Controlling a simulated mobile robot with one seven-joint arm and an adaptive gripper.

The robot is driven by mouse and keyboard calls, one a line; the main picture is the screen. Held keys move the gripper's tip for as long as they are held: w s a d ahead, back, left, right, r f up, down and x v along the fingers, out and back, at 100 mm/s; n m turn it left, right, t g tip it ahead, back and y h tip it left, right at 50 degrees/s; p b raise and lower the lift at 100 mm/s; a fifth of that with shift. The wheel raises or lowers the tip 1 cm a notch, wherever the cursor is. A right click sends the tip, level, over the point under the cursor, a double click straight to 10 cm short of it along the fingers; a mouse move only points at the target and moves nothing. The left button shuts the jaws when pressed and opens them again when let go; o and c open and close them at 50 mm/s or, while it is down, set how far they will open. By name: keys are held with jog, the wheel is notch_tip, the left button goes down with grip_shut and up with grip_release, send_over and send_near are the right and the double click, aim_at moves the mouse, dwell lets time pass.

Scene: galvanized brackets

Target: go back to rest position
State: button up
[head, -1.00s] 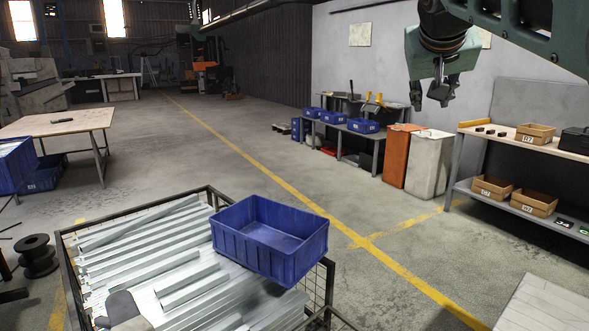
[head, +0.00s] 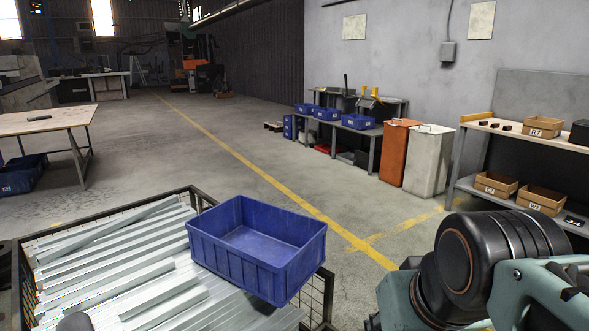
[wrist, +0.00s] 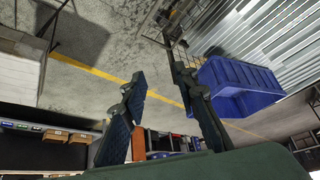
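My gripper (wrist: 160,82) shows in the wrist view with its two dark fingers apart and nothing between them. It is open and empty. In the head view my gripper is out of sight, and only my arm's links show at the lower right. A blue bin (head: 225,263) sits on metal brackets (head: 95,262) at the lower middle of the head view. Its visible inside is empty. The blue bin also shows in the wrist view (wrist: 240,85), beyond and to the right of my fingers, apart from them.
The brackets lie in a dark wire cage (head: 318,295). A shelf bench (head: 470,187) with cardboard boxes stands at the right. An orange bin (head: 396,152) and a white bin (head: 427,162) stand by the wall. The floor between cage and wall is clear.

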notch_tip(320, 180, up, 35)
jog(key=p, duration=3.8)
jog(key=shift+s+a+g, duration=0.25)
jog(key=shift+s+g, duration=0.05)
jog(key=shift+s, duration=0.15)
